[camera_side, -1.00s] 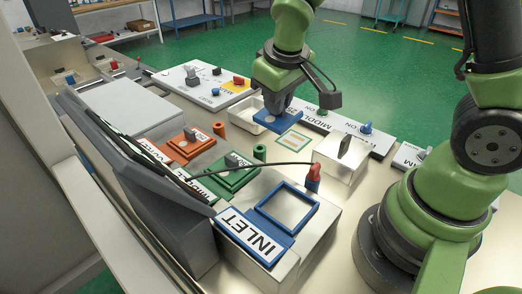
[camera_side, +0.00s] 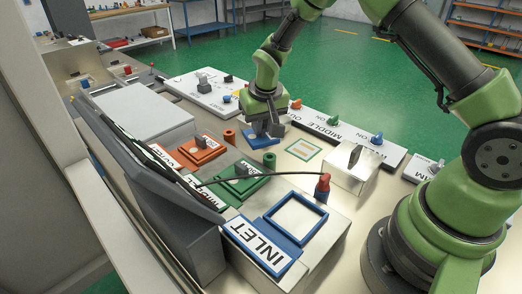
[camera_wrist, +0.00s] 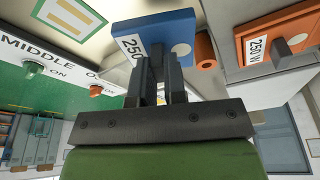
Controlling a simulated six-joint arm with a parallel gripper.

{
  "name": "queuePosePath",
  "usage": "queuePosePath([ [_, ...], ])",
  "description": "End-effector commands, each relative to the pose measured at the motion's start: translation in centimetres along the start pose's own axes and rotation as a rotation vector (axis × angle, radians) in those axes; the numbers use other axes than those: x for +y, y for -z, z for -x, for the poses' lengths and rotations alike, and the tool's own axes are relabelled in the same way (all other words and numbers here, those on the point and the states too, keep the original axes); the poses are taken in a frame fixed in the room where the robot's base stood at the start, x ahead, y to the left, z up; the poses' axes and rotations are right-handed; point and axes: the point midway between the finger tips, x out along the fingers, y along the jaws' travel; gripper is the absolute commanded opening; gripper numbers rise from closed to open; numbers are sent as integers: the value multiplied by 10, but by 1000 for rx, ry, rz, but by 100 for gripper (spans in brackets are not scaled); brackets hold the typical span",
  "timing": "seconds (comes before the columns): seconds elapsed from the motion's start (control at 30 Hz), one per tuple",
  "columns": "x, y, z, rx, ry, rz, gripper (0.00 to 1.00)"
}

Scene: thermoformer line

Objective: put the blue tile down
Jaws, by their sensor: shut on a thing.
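My gripper (camera_side: 266,122) is shut on the blue tile (camera_side: 262,142). In the side view it is low over the steel bench, behind the green and orange stations, and mostly hides the tile. I cannot tell whether the tile touches the surface beneath. The blue INLET frame (camera_side: 271,224) stands empty in the front.
An orange tile (camera_wrist: 275,35) lies in its station near the blue tile, with an orange post (camera_wrist: 205,47) between. A green tile (camera_side: 240,184) sits nearer the front. A switch panel (camera_side: 345,137) runs behind. A red-topped post (camera_side: 322,188) with a cable stands front right.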

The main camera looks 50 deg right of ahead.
Motion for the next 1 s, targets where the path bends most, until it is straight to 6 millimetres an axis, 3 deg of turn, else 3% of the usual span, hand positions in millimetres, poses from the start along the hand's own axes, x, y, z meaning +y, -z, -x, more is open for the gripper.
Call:
queuePosePath([
  [0.43,-1,-15,-58,0,1,3,0],
  [0.87,-1,-16,-64,1,1,2,0],
  [0.9,-1,-17,-65,1,1,2,17],
  [1.0,-1,-16,-64,1,1,2,38],
])
